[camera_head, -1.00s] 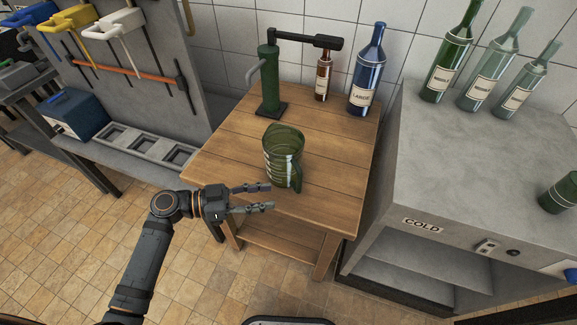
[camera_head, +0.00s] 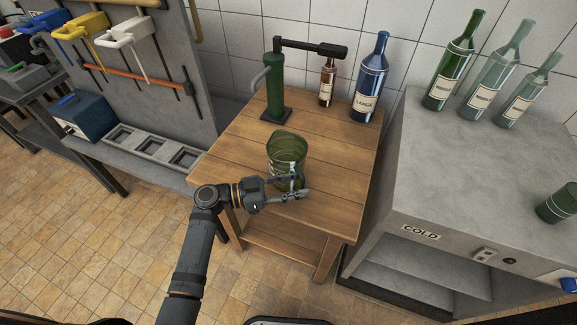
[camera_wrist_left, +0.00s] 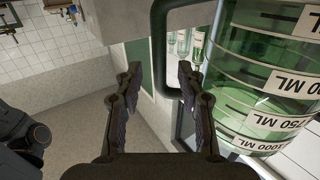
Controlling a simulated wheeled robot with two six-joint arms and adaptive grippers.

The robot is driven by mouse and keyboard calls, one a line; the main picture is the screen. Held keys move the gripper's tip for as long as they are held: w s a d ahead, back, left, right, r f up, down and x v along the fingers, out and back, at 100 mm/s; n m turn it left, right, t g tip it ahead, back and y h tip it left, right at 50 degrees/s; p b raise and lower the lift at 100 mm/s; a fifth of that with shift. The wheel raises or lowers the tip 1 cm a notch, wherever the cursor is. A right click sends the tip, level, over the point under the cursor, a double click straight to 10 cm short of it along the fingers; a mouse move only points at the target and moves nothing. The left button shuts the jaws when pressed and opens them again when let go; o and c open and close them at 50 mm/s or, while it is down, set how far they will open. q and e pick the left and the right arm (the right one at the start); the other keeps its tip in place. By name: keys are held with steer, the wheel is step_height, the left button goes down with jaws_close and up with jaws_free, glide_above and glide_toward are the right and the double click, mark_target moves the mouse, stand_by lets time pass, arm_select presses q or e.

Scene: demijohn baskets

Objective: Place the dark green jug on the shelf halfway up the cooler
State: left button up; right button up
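The dark green jug (camera_head: 286,149) stands upright on the wooden table. It is see-through with volume markings, which show large in the left wrist view (camera_wrist_left: 262,90). Its dark handle (camera_wrist_left: 158,45) lies ahead of and between my left fingers there. My left gripper (camera_head: 303,186) is open at the near side of the jug; its fingers are apart and not closed on the handle. I cannot tell if they touch it. The grey cooler (camera_head: 440,180), marked COLD, stands to the right. Its open front shows an inner shelf (camera_head: 425,277). My right gripper is not in view.
A green pump (camera_head: 274,85), a small brown bottle (camera_head: 327,82) and a blue bottle (camera_head: 369,80) stand at the table's back. Several green bottles and a dark green vessel (camera_head: 558,202) are on the cooler. A tool panel (camera_head: 130,60) stands left.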

arm_select(q)
steer(key=shift+x, duration=1.05)
jaws_close()
